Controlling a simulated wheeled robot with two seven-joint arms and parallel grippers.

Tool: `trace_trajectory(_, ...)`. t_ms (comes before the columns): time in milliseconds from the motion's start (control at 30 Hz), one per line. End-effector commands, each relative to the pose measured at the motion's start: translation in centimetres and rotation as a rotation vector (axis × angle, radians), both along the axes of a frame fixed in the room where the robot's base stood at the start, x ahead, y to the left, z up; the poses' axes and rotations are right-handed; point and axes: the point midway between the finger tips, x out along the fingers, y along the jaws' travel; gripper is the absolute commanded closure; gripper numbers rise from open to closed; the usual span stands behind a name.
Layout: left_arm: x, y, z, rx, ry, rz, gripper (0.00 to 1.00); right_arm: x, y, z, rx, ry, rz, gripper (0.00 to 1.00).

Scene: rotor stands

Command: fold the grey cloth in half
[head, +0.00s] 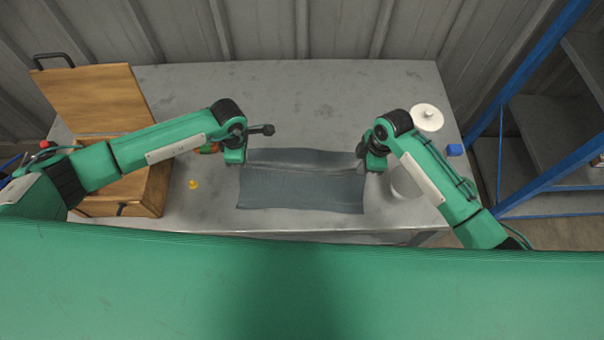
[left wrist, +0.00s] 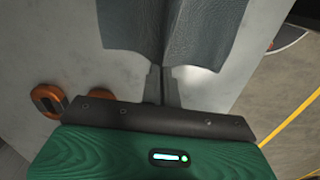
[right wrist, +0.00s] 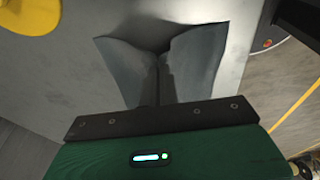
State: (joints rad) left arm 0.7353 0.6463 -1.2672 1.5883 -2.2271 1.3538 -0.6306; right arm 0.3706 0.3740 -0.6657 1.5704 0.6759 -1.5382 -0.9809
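The grey cloth (head: 300,190) lies on the table in front of me. A crease runs across it from left to right, and its far part looks raised. My left gripper (head: 242,164) is at the cloth's left edge. In the left wrist view its fingers (left wrist: 163,70) are close together, with the cloth (left wrist: 205,35) bunched at their tips. My right gripper (head: 366,165) is at the right edge. In the right wrist view its fingers (right wrist: 159,62) are close together, with the cloth (right wrist: 195,60) drawn into a ridge between them. The fingertips are partly hidden by cloth.
A wooden box (head: 150,195) with its lid open stands at the left. A small yellow thing (head: 193,184) lies beside it. A white round object (head: 426,117) and a blue block (head: 455,150) are at the right. The table behind the cloth is clear.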

Motion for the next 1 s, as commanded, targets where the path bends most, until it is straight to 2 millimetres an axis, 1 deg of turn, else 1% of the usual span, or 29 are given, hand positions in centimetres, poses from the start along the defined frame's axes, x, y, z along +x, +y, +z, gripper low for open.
trace_trajectory(33, 0.0, 0.0, 1.4, 0.0, 0.0, 0.0, 1.0, 0.1, 0.3, 1.4, -0.035, -0.003, 0.003, 1.0)
trace_trajectory(267, 0.0, 0.0, 4.3, 0.0, 0.0, 0.0, 1.0, 0.1, 0.7, 4.2, -0.204, -0.008, 0.001, 1.0)
trace_trajectory(700, 0.0, -0.1, 9.6, 0.0, 0.0, 0.001, 1.0, 0.0, 0.7, 9.5, -0.194, -0.006, 0.0, 1.0)
trace_trajectory(900, 0.0, -0.2, 11.3, 0.0, 0.0, 0.0, 1.0, 0.0, 0.8, 11.2, -0.193, -0.006, 0.0, 1.0)
trace_trajectory(1000, 0.0, -0.2, 11.8, 0.0, 0.0, 0.0, 1.0, 0.0, 0.8, 11.7, -0.193, -0.006, 0.0, 1.0)
